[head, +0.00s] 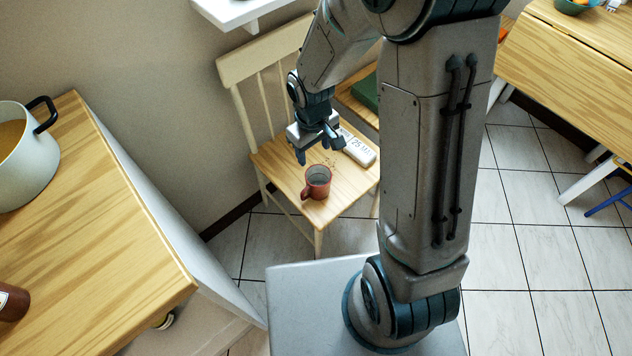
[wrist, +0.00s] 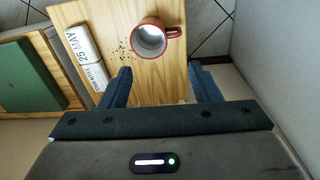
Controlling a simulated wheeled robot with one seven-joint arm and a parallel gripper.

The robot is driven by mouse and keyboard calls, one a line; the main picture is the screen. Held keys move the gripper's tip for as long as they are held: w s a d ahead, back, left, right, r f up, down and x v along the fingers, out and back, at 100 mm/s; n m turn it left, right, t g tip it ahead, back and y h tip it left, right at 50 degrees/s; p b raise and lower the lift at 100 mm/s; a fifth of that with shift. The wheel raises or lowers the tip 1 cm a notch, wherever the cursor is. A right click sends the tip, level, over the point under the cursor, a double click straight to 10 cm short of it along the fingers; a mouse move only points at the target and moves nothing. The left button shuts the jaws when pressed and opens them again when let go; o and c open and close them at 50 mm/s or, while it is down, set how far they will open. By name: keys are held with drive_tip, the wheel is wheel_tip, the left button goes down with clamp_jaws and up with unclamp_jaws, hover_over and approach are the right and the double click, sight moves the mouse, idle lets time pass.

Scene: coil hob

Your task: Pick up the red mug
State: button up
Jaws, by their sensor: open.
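The red mug (head: 316,183) stands upright on the wooden seat of a cream chair (head: 262,158), near its front edge. Its handle points to the lower left in the head view. The wrist view shows the mug (wrist: 152,40) from above, its pale inside empty-looking and its handle to the right. My gripper (head: 321,153) is open and empty, above the seat and a little behind the mug. In the wrist view the two fingers (wrist: 160,80) are spread wide, and the mug lies beyond their tips, not between them.
A white calendar block (head: 357,147) reading "25 MAY" lies beside the mug, with dark crumbs (head: 331,162) between. The chair's slatted back (head: 262,90) rises behind my gripper. A counter with a white pot (head: 25,160) stands left. A green item (head: 366,92) lies behind.

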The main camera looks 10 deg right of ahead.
drive_tip(key=n+b, duration=0.1)
drive_tip(key=b, duration=0.1)
hover_over(305, 197)
wheel_tip(305, 197, down, 9)
drive_tip(key=shift+g, duration=0.3)
wheel_tip(305, 197, down, 7)
drive_tip(key=shift+r+b, duration=0.2)
drive_tip(key=shift+b, duration=0.6)
drive_tip(key=shift+f+b, duration=0.7)
drive_tip(key=shift+f, duration=2.45)
drive_tip(key=c, duration=1.2)
